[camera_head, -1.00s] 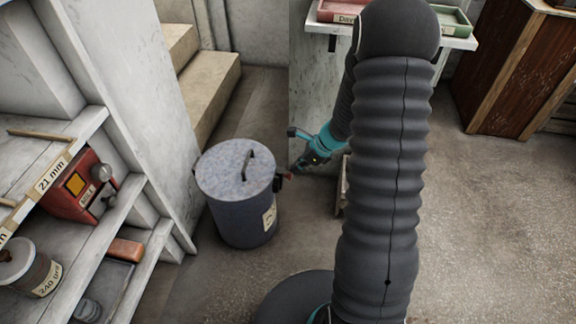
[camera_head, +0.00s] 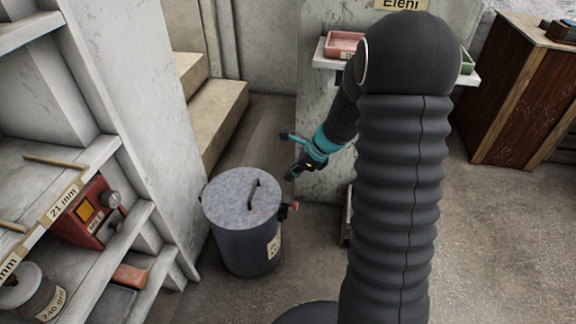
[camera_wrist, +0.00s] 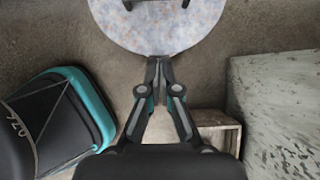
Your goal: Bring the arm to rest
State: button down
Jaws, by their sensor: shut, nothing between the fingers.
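My arm rises in front of the head camera and bends down at its far side to my gripper (camera_head: 292,174). The gripper hangs in the air a little above and to the right of the lidded grey bin (camera_head: 243,233). In the wrist view the fingers of my gripper (camera_wrist: 158,62) are together, with nothing between them. The bin's round speckled lid (camera_wrist: 160,28) shows beyond the fingertips. Its lid is on, with a dark handle on top.
A white shelf unit (camera_head: 165,110) with a red device (camera_head: 88,213) and a jar (camera_head: 38,292) stands at left. Stone steps (camera_head: 215,120) are behind the bin. A wall shelf holds a pink tray (camera_head: 343,44). A wooden cabinet (camera_head: 515,95) stands at right. Floor (camera_head: 490,240) at right is clear.

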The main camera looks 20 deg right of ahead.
jog(key=s+n+g, duration=0.2)
jog(key=s+n, duration=0.4)
jog(key=n, duration=0.1)
jog(key=s+a+r+n+t+h, duration=0.1)
jog(key=s+r+n+t+h, duration=0.3)
jog(key=s+r+n, duration=1.2)
jog(key=s+r+h, duration=0.1)
jog(key=s+r, duration=0.4)
jog(key=shift+a+r+t+h, duration=0.2)
jog(key=shift+a+t+h, duration=0.1)
jog(key=shift+h, duration=0.1)
